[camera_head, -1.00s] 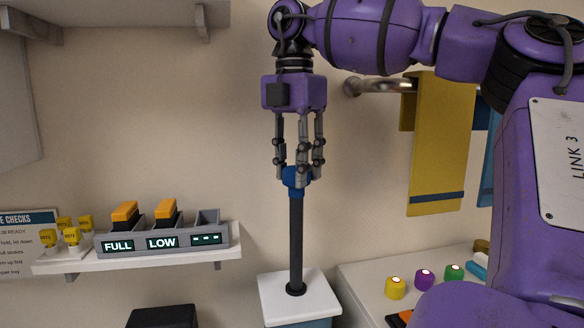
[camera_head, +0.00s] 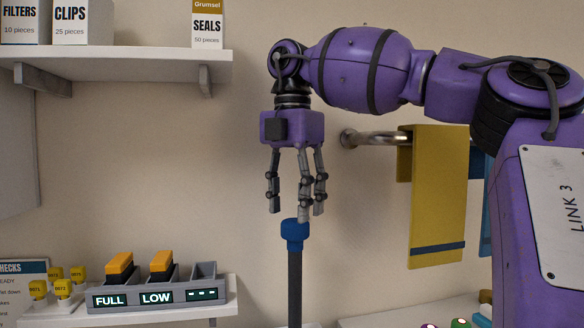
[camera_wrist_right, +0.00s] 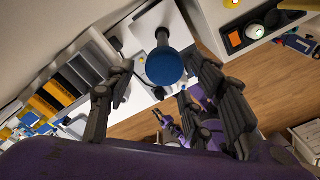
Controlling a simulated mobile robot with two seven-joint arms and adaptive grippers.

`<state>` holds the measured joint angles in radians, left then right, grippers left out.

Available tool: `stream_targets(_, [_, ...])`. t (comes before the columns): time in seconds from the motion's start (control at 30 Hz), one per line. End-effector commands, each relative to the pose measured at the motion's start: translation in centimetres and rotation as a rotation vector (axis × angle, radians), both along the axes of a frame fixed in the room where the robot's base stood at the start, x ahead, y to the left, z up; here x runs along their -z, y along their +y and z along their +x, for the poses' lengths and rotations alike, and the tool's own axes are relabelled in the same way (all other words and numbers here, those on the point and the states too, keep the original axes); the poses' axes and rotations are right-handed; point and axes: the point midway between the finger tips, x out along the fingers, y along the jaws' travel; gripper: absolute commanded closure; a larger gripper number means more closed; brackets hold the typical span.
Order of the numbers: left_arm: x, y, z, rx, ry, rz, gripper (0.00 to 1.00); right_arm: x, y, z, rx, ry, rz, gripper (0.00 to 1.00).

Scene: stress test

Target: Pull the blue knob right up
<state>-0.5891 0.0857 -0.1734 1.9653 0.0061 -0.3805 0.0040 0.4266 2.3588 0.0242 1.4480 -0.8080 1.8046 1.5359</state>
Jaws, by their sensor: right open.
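The blue knob (camera_head: 295,231) sits on top of an upright dark rod (camera_head: 294,285) in the head view. My right gripper (camera_head: 297,208) is open, with its fingers pointing down just above the knob and apart from it. In the right wrist view the knob (camera_wrist_right: 164,67) shows as a round blue top beyond the spread fingers (camera_wrist_right: 170,85), with nothing held between them. The foot of the rod is cut off by the lower edge of the head view.
A shelf (camera_head: 150,312) at lower left holds a rack with orange-topped blocks and FULL and LOW displays. A higher shelf (camera_head: 120,65) carries boxes. A yellow towel (camera_head: 437,200) hangs from a rail at right. The wall behind the rod is bare.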

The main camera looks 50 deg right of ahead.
Motion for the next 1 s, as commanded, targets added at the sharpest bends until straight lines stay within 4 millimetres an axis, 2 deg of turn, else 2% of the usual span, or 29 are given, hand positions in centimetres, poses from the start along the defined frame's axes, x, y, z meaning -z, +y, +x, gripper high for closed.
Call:
stream_targets(0.2, [0.1, 0.0, -0.1, -0.001, 0.003, -0.001, 1.0, -5.1, 0.0, 0.1, 0.004, -0.004, -0.005, 0.51])
stream_targets(0.4, [0.1, -0.1, -0.2, -0.001, 0.004, -0.001, 1.0, -8.2, 0.0, 0.1, 0.003, -0.004, -0.003, 0.51])
stream_targets(0.6, [0.1, -0.1, -0.2, 0.0, 0.005, -0.001, 1.0, -9.4, 0.1, 0.0, 0.0, -0.004, -0.002, 0.51])
stream_targets(1.0, [0.1, -0.1, -0.2, 0.0, 0.005, -0.001, 1.0, -9.5, 0.1, 0.0, -0.001, -0.005, -0.002, 0.51])
